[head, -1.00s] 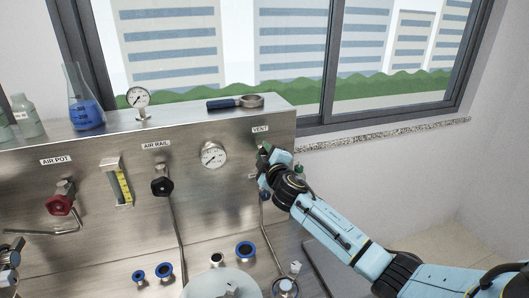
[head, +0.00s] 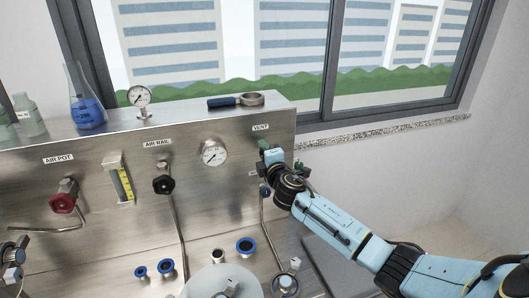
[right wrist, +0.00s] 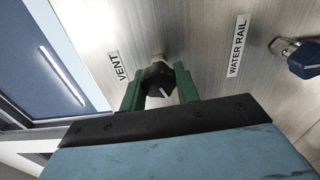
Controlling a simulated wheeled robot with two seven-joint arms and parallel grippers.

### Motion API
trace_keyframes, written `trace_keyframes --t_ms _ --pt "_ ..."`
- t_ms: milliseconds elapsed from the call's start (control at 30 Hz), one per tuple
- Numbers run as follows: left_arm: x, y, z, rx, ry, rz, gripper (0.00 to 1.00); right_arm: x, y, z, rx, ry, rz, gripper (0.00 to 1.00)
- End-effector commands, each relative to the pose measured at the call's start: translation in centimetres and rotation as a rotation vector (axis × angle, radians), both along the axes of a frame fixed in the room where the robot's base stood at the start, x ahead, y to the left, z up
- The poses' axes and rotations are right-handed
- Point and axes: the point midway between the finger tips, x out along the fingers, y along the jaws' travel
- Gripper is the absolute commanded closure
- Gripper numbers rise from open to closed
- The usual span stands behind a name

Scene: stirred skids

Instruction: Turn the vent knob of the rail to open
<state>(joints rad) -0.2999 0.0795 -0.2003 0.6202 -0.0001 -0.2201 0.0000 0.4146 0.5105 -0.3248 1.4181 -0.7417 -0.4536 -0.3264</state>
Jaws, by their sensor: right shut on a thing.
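The vent knob (right wrist: 157,82) is black with a white pointer line and sits on a short stem in the steel panel, beside the VENT label (right wrist: 114,67). In the right wrist view my right gripper (right wrist: 160,88) has its green fingers on both sides of the knob, shut on it. The white line points toward the gripper side, slightly right. In the head view the right gripper (head: 265,148) is under the VENT label (head: 261,127) and hides the knob.
The AIR RAIL knob (head: 163,184) is black and the AIR POT knob (head: 63,202) is red. A gauge (head: 214,153) is left of my right gripper. The blue WATER RAIL knob (right wrist: 304,60) is close by. A flask (head: 87,112) stands on the panel top.

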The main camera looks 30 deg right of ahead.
Motion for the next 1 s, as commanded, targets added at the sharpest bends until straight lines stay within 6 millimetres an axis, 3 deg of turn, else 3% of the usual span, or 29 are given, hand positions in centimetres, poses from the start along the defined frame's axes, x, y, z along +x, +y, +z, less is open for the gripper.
trace_keyframes --t_ms 367,400,533,833,1000 --pt "0.0 0.0 0.0 0.000 0.000 0.000 0.64 0.0 0.1 0.1 -0.002 -0.001 0.002 0.92" --pt "0.0 0.0 0.0 0.000 0.000 0.000 0.64 0.0 0.1 0.1 -0.002 -0.001 0.002 0.64" --pt "0.0 0.0 0.0 0.000 0.000 0.000 0.64 0.0 0.0 0.1 -0.002 0.000 0.001 0.47" --pt "0.0 0.0 0.0 0.000 0.000 0.000 0.64 -0.1 0.1 0.0 -0.001 0.000 0.001 0.47" --pt "0.0 0.0 0.0 0.000 0.000 0.000 0.64 -1.2 0.3 -0.1 -0.001 0.000 0.001 0.47"
